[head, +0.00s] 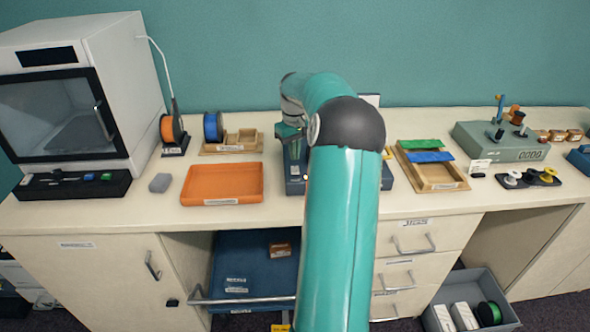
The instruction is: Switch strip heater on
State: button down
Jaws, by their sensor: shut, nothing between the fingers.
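My teal arm reaches up the middle of the head view and bends left over the bench. My gripper (290,134) is at its end, small and partly hidden, above the left part of a dark blue unit (296,186). It is shut with nothing held. My arm covers most of this blue unit, and its right end shows past the arm. I cannot tell for sure whether it is the strip heater. No heater switch can be made out, and I cannot tell whether the fingertips touch the unit.
An orange tray (222,201) and a grey block (160,182) lie to the left, near a white enclosed machine (112,80). To the right are a wooden tray (440,177) with green and blue sheets, and a grey-green device (482,145). Below, a grey bin (468,290) stands by the drawers.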

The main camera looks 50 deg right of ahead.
aim_at(294, 167)
jog(key=shift+r, duration=1.9)
jog(key=w+a+r+n+t+h, duration=0.1)
jog(key=a+r, duration=0.2)
jog(key=a, duration=0.7)
jog(key=a+r+n, duration=0.1)
jog(key=a+r, duration=0.3)
jog(key=a, duration=0.6)
jog(key=w+a+r+t+h, duration=0.1)
jog(key=a+r, duration=0.2)
jog(key=a, duration=0.7)
jog(key=s+a+f+n+t+y, duration=0.1)
jog(key=s+a+f+t+y, duration=0.1)
jog(key=s+a, duration=1.4)
jog(key=a+f+t, duration=0.1)
jog(key=a, duration=0.1)
jog(key=shift+a+f+n+t, duration=0.2)
jog(key=shift+a+n+t, duration=0.1)
jog(key=shift+a+n, duration=0.1)
jog(key=shift+d, duration=0.15)
